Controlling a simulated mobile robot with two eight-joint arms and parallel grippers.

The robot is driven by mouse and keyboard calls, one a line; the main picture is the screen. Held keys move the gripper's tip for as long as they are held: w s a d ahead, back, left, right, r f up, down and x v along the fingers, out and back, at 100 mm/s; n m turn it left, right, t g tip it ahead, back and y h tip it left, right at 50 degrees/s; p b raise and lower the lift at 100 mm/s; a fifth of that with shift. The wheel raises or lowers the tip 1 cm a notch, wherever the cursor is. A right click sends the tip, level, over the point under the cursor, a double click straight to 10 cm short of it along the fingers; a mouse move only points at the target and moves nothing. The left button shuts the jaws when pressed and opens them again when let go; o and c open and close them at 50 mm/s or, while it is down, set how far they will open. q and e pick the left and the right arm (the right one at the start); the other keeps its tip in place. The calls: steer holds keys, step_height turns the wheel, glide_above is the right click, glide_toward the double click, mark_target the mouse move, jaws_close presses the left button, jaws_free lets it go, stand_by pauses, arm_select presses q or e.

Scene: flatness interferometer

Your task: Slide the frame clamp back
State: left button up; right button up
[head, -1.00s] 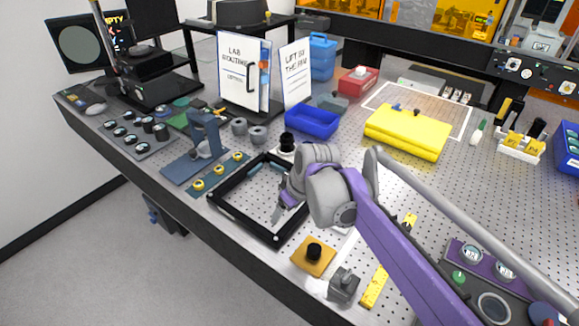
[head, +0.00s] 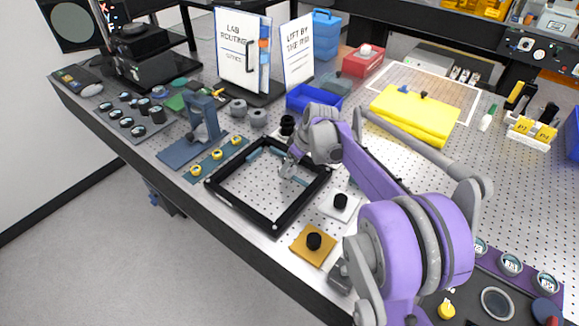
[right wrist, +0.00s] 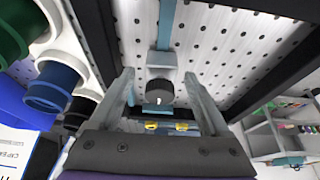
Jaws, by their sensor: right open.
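The black square frame (head: 240,208) lies on the perforated table in the head view. Teal strips (head: 297,181) show inside it near its far side. My right gripper (head: 286,172) is over the far right part of the frame. In the right wrist view, the frame clamp has a grey block (right wrist: 161,60) and a dark round knob (right wrist: 159,91) on a teal bar (right wrist: 167,22). My right gripper (right wrist: 163,98) is open, with one finger on each side of the knob. Finger contact cannot be told. My left gripper is not in view.
A yellow-orange plate with a black knob (head: 314,241) and a white plate with one (head: 340,201) lie right of the frame. A blue tray (head: 313,98) stands behind it. A blue-grey stand (head: 203,118) and gold-ringed pieces (head: 217,154) are to its left.

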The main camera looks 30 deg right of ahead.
steer(key=shift+w+a+f, duration=0.15)
steer(key=shift+w+f, duration=0.1)
steer(key=shift+f, duration=0.4)
jaws_close()
stand_by(1.0)
